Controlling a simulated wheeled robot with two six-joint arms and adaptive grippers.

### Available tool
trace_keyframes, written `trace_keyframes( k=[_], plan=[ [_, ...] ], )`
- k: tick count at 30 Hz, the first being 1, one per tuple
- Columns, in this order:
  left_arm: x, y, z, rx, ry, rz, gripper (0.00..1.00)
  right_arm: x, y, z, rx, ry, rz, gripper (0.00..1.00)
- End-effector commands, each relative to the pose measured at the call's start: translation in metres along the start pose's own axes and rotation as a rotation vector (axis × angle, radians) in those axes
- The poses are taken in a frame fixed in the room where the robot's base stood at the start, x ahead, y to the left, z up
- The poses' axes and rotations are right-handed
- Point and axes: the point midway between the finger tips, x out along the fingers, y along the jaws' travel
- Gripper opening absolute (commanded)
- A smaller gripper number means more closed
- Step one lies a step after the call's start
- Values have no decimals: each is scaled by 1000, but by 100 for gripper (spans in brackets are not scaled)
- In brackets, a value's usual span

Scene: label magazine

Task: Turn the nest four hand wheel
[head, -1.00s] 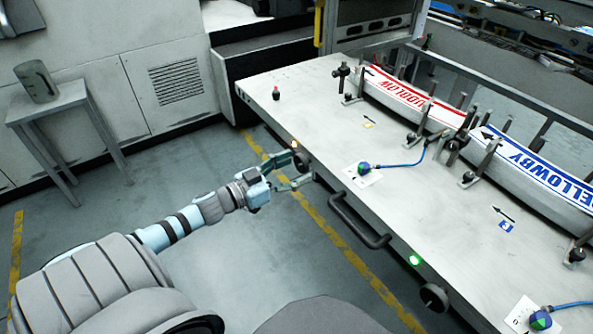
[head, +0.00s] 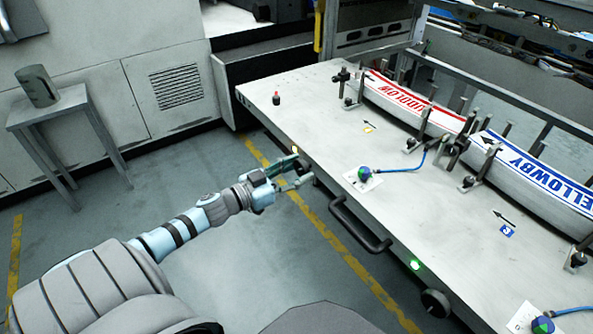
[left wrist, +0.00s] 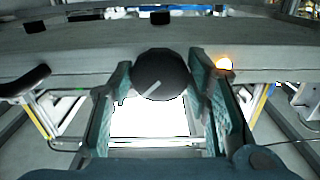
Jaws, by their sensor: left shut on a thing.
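A dark round hand wheel (left wrist: 162,74) with a pale line on its face sits on the front edge of the bench. In the left wrist view it lies between the two green finger pads of my left gripper (left wrist: 162,88), which is shut on it. In the head view my left gripper (head: 299,172) reaches the bench's front edge, and its fingers partly hide that wheel (head: 303,167). An amber light (head: 294,150) glows beside the wheel. I cannot read a nest number at this wheel. My right gripper is not in view.
A second hand wheel (head: 436,303) is on the same edge, beside a green light (head: 414,265). A dark bar handle (head: 358,225) juts out between the wheels. Long labels marked UDLOW (head: 400,97) and ELLOWBY (head: 540,172) lie among posts on the bench (head: 440,220). The floor in front is clear.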

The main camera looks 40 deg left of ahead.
Motion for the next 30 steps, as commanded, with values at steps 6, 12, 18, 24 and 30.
trace_keyframes(
  k=[6, 12, 18, 24, 30],
  plan=[
    [0, 0, -1, 89, 0, 0, 16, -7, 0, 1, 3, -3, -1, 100],
    [0, 0, -2, 241, -1, 0, 16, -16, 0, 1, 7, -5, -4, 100],
    [-1, -1, -2, 427, -1, 0, 16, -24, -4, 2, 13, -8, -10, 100],
    [0, -1, -1, 618, -2, 0, 16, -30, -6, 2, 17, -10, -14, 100],
    [0, -2, -1, 809, -2, 0, 16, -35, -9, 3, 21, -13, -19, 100]
  ],
)
